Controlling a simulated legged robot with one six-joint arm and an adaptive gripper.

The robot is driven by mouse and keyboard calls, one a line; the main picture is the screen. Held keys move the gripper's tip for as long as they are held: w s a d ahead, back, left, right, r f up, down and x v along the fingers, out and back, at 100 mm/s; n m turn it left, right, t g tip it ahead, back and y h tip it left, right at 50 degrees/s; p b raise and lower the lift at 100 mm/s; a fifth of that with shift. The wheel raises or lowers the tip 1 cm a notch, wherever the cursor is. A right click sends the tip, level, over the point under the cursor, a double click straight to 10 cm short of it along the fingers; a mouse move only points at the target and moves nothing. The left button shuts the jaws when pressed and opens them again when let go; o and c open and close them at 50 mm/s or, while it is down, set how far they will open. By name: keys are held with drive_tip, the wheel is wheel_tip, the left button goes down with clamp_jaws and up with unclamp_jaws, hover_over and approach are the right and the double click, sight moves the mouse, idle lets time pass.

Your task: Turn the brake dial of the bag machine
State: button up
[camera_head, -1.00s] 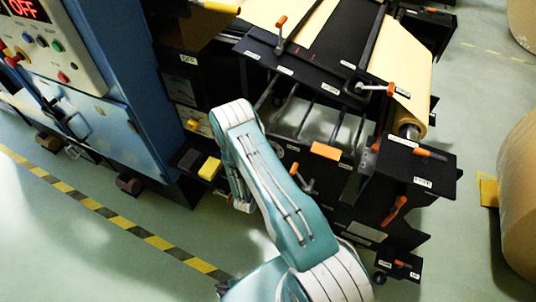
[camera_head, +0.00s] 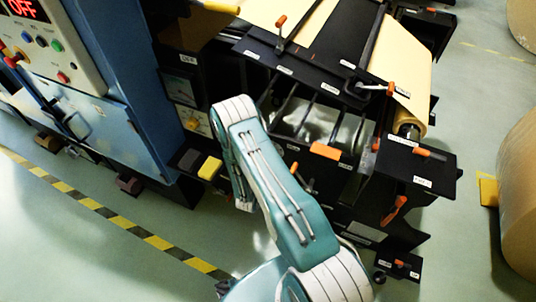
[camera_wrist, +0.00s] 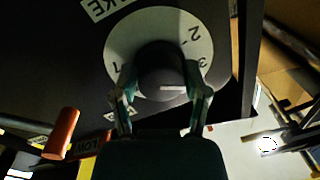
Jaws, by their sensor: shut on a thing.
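In the wrist view the brake dial is a dark round knob (camera_wrist: 161,72) with a pale pointer line. It sits on a light round scale plate (camera_wrist: 120,42) marked with numbers, of which 1, 2 and 3 show. Part of a label ending in "KE" is on the dark panel above it. My gripper (camera_wrist: 162,92) has one finger on each side of the knob and is shut on it. The pointer line lies near the 3 side. In the head view my arm hides the gripper and the dial.
An orange handle (camera_wrist: 62,133) stands at the lower left in the wrist view. In the head view the blue cabinet (camera_head: 120,130) with an OFF display is at left. Kraft paper (camera_head: 400,65) runs over the machine at the top. Large rolls stand at right.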

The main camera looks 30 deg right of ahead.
drive_tip(key=shift+w+n, duration=0.1)
drive_tip(key=shift+n, duration=0.5)
drive_tip(key=o, duration=1.1)
drive_tip(key=shift+o, duration=0.2)
drive_tip(key=shift+a, duration=0.1)
drive_tip(key=v, duration=1.2)
